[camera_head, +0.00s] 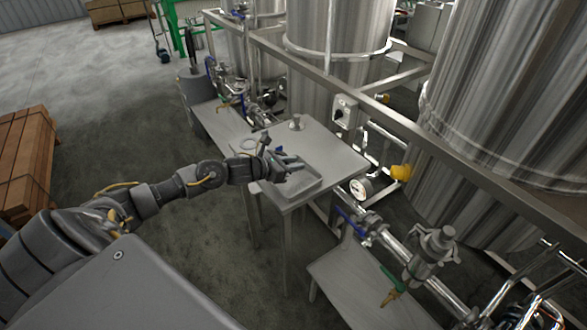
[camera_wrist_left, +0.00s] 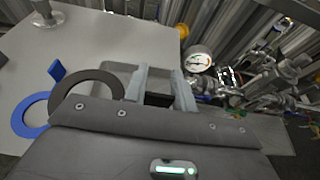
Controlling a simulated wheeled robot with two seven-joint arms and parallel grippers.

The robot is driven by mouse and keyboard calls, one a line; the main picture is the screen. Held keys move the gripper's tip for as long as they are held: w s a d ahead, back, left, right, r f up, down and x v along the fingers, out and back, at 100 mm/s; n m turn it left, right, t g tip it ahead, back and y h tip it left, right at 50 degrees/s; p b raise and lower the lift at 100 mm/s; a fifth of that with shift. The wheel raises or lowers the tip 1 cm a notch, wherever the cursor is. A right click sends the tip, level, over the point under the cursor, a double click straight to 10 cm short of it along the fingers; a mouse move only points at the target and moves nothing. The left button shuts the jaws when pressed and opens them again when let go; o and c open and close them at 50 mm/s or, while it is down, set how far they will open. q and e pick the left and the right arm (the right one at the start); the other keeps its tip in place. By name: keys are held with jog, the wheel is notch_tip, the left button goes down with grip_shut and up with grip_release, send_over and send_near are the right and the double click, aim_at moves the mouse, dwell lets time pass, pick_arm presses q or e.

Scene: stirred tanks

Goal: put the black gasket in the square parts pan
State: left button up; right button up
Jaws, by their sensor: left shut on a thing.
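My left gripper (camera_head: 290,164) reaches in from the left over the square parts pan (camera_head: 309,188), which sits at the near edge of the raised steel table. In the left wrist view, the two pale fingers (camera_wrist_left: 160,88) are closed on a dark piece between them. This appears to be the tab of the black gasket (camera_wrist_left: 113,88), whose dark ring shows to the left of the fingers. The gripper body hides its lower part. Part of the pan (camera_wrist_left: 117,69) shows behind the fingers. The gap between gasket and pan is unclear. My right gripper is not in view.
A blue ring (camera_wrist_left: 22,122) with a diamond tab lies left of the gasket. A pale ring (camera_head: 248,143) and a metal fitting (camera_head: 297,123) are on the table. Tanks, pipes and a gauge (camera_head: 361,188) stand close on the right. A lower table (camera_head: 345,285) is in front.

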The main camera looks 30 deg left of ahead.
pick_arm(q)
jog(key=shift+w+a+f, duration=0.15)
jog(key=shift+w+f, duration=0.05)
jog(key=shift+f, duration=0.2)
notch_tip(320, 180, down, 2)
jog(key=shift+f+p, duration=0.1)
jog(key=shift+p, duration=0.8)
jog(key=shift+f, duration=0.35)
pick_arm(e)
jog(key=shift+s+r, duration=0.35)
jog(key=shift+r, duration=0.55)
pick_arm(q)
jog(key=shift+f+b, duration=0.45)
jog(key=shift+b, duration=0.15)
jog(key=o, duration=1)
jog(key=shift+r, duration=0.1)
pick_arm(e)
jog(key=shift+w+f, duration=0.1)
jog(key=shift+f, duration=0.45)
